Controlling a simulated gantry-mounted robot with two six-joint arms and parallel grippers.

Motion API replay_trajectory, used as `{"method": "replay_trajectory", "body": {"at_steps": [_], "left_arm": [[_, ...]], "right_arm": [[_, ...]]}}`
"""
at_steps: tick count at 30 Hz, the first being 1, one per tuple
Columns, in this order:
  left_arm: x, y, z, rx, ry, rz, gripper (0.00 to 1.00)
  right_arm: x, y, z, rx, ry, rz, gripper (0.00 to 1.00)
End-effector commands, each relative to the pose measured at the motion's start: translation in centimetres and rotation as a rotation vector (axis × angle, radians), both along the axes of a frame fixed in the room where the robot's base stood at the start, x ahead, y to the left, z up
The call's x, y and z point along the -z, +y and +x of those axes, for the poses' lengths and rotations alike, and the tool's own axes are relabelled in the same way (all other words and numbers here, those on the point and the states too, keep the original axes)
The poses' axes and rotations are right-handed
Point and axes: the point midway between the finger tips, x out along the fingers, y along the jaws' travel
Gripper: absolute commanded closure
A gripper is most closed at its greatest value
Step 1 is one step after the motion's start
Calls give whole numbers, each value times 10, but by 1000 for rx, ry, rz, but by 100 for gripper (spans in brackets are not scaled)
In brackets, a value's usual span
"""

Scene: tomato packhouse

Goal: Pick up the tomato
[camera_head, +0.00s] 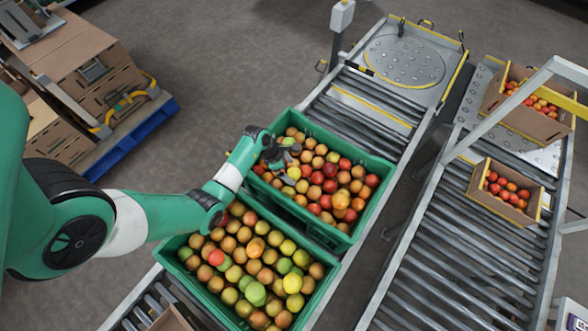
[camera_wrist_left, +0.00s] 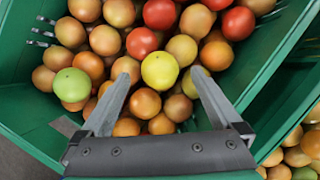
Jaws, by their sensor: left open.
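My left gripper (camera_head: 290,163) is over the left side of the far green crate (camera_head: 371,210), low above the fruit. In the left wrist view its jaws (camera_wrist_left: 162,70) are apart, with a yellow tomato (camera_wrist_left: 160,71) showing between the fingertips. I cannot tell whether the fingers touch any fruit. Around it lie orange-brown tomatoes, a red tomato (camera_wrist_left: 159,13) and a green tomato (camera_wrist_left: 71,85). The frames do not single out one tomato. The gripper hides part of the pile. My right gripper is not in view.
A second green crate (camera_head: 329,265) full of mixed tomatoes stands nearer on the same roller conveyor (camera_head: 362,112). A parallel conveyor (camera_head: 455,250) at right carries cardboard boxes of red tomatoes (camera_head: 530,219). Stacked cartons (camera_head: 75,50) stand on a blue pallet at left.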

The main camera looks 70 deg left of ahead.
Motion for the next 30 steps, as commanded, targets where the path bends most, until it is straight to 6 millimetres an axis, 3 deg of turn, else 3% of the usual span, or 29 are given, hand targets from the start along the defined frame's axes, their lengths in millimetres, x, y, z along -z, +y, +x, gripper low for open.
{"method": "replay_trajectory", "body": {"at_steps": [1, 3, 11, 21, 30], "left_arm": [[13, -1, 3, 2, 1, -1, 2], [18, -2, 6, 0, 1, -1, 2], [18, -2, 7, 0, 0, 1, 3], [18, -2, 7, 0, 0, 0, 64], [14, -2, 7, 0, 0, 0, 64]], "right_arm": [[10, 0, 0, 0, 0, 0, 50], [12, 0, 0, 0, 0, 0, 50], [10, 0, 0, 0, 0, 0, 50], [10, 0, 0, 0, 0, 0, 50], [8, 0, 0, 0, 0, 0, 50]]}}
